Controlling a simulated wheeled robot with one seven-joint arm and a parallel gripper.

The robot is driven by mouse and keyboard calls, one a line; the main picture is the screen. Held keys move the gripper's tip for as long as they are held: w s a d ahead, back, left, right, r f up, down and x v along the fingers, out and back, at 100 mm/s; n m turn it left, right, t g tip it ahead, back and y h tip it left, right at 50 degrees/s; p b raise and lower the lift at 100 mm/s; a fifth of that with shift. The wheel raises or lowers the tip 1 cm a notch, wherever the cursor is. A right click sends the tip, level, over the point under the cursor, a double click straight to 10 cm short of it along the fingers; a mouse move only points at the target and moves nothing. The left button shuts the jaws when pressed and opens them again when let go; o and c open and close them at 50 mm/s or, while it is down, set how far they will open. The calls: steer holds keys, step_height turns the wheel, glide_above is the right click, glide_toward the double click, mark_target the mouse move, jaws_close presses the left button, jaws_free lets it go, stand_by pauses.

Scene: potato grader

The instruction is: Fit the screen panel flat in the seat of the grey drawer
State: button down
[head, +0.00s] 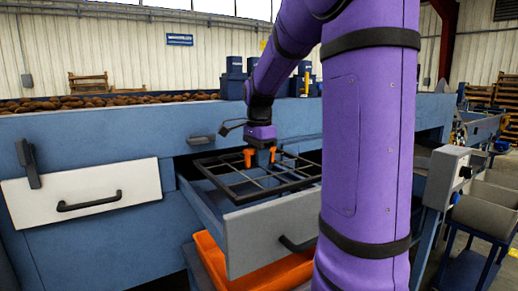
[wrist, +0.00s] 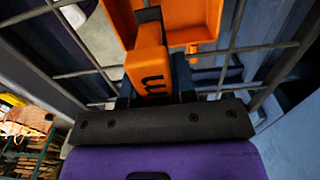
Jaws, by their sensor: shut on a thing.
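The screen panel (head: 280,191), a dark frame with crossing bars, lies over the open grey drawer (head: 270,228). It looks slightly tilted against the drawer rim, and I cannot tell whether any edge touches the seat. In the wrist view the panel's bars (wrist: 83,73) spread out on both sides of my gripper (wrist: 150,65). The place where the fingers grip is mostly hidden.
An orange bin (head: 208,248) sits below the drawer. A white drawer front (head: 82,193) with a black handle is at the left. A grey control box (head: 449,175) stands at the right. My purple arm hides the drawer's right end.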

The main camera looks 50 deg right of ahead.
step_height(320, 180, down, 7)
stand_by(0.6)
steer(key=shift+f, duration=0.55)
stand_by(0.6)
steer(key=c, duration=0.8)
jaws_free()
steer(key=shift+c, duration=0.2)
step_height(320, 180, up, 11)
steer(key=shift+f, duration=0.1)
steer(key=s+a+r+n+t, duration=0.1)
steer(key=s+a+n, duration=0.35)
steer(key=a, duration=0.25)
steer(key=s+a+r+n+t, duration=0.1)
steer(key=s+a+r+n, duration=0.15)
steer(key=a+n, duration=0.35)
steer(key=s+a+f+n+t, duration=0.1)
steer(key=s+a+n, duration=0.2)
steer(key=s+a+f+n+t, duration=0.1)
steer(key=s+a+n, duration=0.2)
steer(key=s+n, duration=0.1)
steer(key=s+a+f+n+t, duration=0.1)
steer(key=s+a+f+n, duration=0.1)
steer(key=s+a+n, duration=0.1)
steer(key=shift+s+a, duration=0.15)
steer(key=shift+s, duration=0.1)
